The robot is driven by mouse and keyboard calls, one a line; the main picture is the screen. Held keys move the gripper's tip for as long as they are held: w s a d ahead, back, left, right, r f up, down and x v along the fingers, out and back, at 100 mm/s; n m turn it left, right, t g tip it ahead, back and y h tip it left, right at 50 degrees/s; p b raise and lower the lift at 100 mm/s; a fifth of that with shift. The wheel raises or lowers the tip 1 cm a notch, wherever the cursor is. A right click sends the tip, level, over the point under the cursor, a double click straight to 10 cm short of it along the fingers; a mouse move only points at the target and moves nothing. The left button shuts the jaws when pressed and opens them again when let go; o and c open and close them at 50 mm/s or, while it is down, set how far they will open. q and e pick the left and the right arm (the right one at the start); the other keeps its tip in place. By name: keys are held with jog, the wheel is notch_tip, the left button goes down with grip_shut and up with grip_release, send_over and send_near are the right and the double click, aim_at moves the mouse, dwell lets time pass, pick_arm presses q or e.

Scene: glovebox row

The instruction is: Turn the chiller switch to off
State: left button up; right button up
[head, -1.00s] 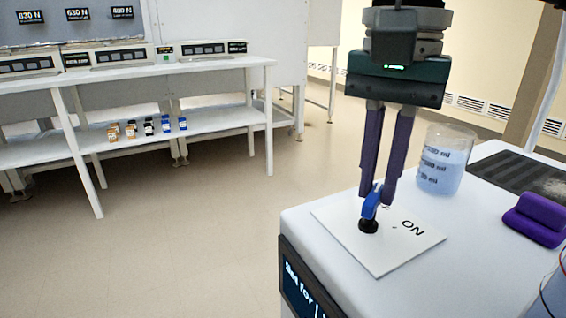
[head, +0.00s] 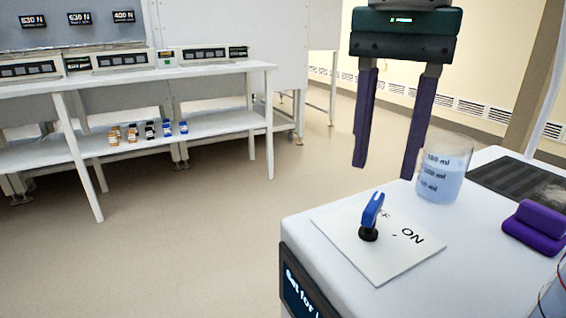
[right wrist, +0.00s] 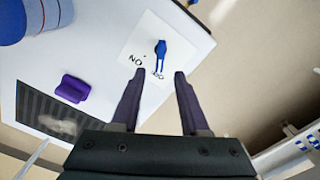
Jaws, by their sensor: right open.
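The chiller switch has a blue handle (head: 373,207) on a black round base (head: 368,234). It stands on a white plate (head: 385,265) on the white bench top. The plate reads ON to the right of the switch. The handle points away from ON, toward the other label, which it partly covers. The handle also shows in the right wrist view (right wrist: 160,50). My right gripper (head: 385,171) is open and empty above and behind the switch, clear of the handle. Its spread fingers (right wrist: 160,72) show in the right wrist view. My left gripper is not in view.
A beaker of blue liquid (head: 440,180) stands close to the right finger. A purple block (head: 537,222) and a dark mat (head: 515,180) lie further right. A white shelf table (head: 200,68) with small bottles stands across open floor at the left.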

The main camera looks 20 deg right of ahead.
aim_at(377, 197)
jog(key=shift+r, duration=2.8)
